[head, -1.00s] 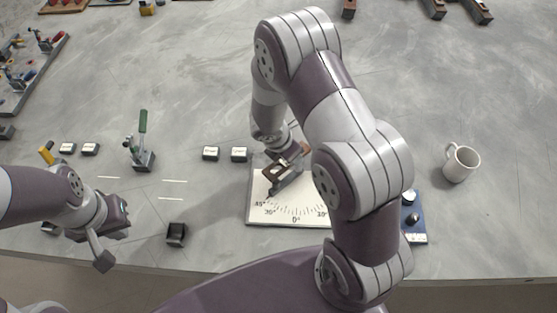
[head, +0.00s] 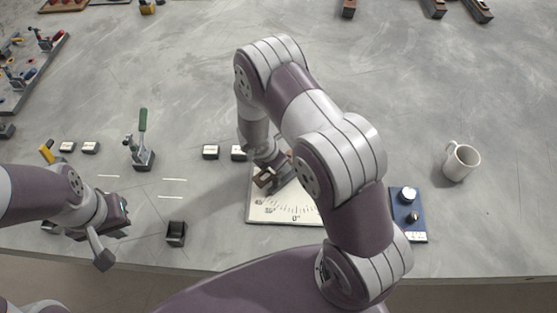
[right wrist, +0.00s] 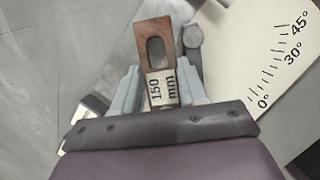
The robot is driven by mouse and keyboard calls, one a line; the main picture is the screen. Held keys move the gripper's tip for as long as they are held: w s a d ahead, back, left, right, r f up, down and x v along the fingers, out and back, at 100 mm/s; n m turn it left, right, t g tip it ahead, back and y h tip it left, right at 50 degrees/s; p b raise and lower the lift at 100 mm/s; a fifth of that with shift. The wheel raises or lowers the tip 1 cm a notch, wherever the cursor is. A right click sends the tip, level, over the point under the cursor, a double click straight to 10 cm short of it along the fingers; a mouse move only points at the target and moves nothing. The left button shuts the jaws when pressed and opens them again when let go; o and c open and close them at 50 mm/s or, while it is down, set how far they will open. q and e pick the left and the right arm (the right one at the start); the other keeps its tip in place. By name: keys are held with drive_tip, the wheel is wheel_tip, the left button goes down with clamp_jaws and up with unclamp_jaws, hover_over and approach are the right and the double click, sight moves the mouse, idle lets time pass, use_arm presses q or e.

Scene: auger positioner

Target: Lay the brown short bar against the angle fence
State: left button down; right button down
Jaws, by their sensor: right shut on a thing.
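The brown short bar (right wrist: 155,45), with a slot and a "150 mm" label, is held between the fingers of my right gripper (right wrist: 165,92). In the head view the brown bar (head: 264,180) is over the left part of the white angle board (head: 285,212). The grey angle fence (right wrist: 193,52) shows just right of the bar in the right wrist view; I cannot tell whether they touch. In the head view the fence (head: 280,184) is partly hidden by my right gripper (head: 270,173). My left gripper (head: 108,240) hangs at the left, away from the board; its opening is unclear.
A green-handled clamp (head: 142,150), small labelled blocks (head: 210,152) and a dark block (head: 176,234) are to the left. The table's middle back is clear.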

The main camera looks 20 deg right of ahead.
drive_tip(key=shift+w+f, duration=0.1)
drive_tip(key=shift+f, duration=0.25)
drive_tip(key=shift+r, duration=0.1)
drive_tip(key=c, duration=0.6)
unclamp_jaws()
